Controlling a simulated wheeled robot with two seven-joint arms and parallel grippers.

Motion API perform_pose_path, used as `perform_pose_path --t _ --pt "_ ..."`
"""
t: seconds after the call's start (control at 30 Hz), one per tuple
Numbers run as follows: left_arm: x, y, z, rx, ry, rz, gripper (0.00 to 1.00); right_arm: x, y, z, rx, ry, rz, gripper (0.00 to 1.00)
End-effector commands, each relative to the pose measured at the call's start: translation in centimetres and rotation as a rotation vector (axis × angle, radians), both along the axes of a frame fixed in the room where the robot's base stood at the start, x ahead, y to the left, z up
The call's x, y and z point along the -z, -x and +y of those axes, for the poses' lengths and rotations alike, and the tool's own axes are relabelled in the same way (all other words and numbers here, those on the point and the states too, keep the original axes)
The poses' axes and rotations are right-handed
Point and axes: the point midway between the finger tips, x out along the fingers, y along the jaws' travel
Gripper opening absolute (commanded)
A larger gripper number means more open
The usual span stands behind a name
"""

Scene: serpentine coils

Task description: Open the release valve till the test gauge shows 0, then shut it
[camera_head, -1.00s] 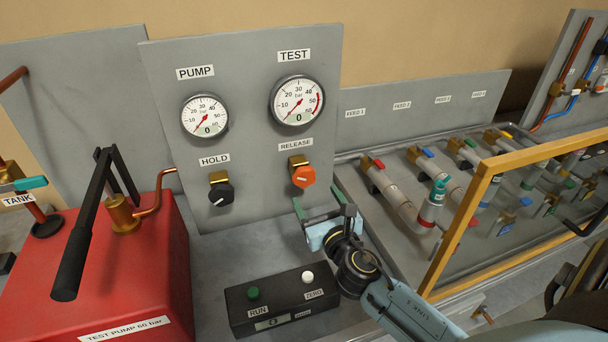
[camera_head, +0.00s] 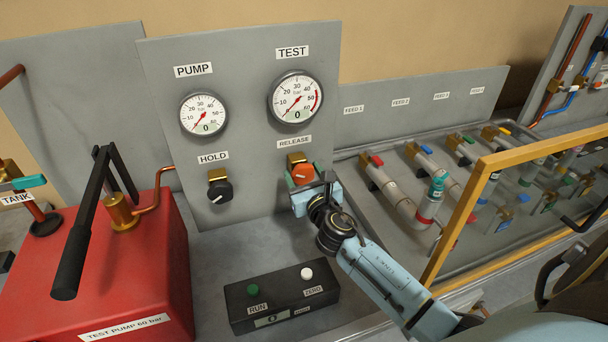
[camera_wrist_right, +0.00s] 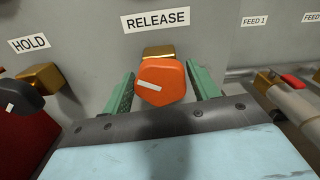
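The orange release valve knob (camera_head: 302,174) sits on a brass stem under the RELEASE label; it also shows in the right wrist view (camera_wrist_right: 160,82). Its white mark lies near horizontal, slightly tilted. My right gripper (camera_wrist_right: 162,88) is open, with a green finger on each side of the knob and visible gaps between. In the head view the right gripper (camera_head: 308,183) partly covers the knob's lower part. The test gauge (camera_head: 296,98) has its needle at the lower left, near the scale's start, and its window reads 0. My left gripper is not in view.
The pump gauge (camera_head: 204,114) also reads 0. The black hold knob (camera_head: 219,190) is left of the release knob. A button box (camera_head: 282,297) lies below, and a red pump (camera_head: 130,265) stands left. A yellow frame (camera_head: 460,220) and pipes are right.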

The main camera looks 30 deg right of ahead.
Motion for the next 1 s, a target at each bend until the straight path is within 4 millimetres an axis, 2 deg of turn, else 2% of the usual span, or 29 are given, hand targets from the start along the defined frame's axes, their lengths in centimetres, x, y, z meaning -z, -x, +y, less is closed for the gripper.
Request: perform_pose_path --t 0.03,0.2,0.23,0.63,1.0 --pt "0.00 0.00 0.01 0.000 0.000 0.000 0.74 0.00 0.01 0.00 0.000 0.000 0.000 0.53" --pt "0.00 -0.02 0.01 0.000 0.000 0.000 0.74 0.01 0.03 0.01 0.000 0.000 0.000 0.30" --pt "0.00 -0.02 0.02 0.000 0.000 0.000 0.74 0.01 0.03 0.01 0.000 0.000 0.000 0.29" --pt "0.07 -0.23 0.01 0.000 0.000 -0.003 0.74 0.02 0.04 0.00 -0.001 -0.086 -0.020 0.29" --pt "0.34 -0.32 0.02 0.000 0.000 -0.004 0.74 0.05 0.08 -0.14 0.001 -0.384 -0.092 0.29"
